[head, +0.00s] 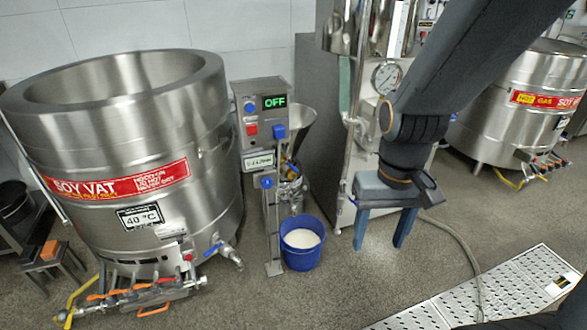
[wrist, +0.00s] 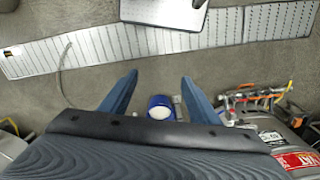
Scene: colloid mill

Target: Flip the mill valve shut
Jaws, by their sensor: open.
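The colloid mill (head: 291,178) stands beside the soy vat, under a funnel-shaped hopper (head: 299,119). Its control box (head: 262,98) shows a green OFF display. A blue handle (head: 267,182) sits on a thin upright post in front of the mill, and another blue part (head: 279,131) is on the box's lower right. I cannot tell which is the mill valve or its position. A blue bucket (head: 301,260) with white contents is below; the wrist view shows it (wrist: 160,101) between the fingers. My gripper (head: 379,246) is open, empty, pointing down, right of the mill and apart from it.
The soy vat (head: 190,110) with valves and pipes at its foot fills the left. A steel machine with a gauge (head: 386,78) stands behind my arm. A second vat (head: 520,100) is at right. A hose (head: 466,243) and a perforated floor plate (head: 505,289) lie right of clear floor.

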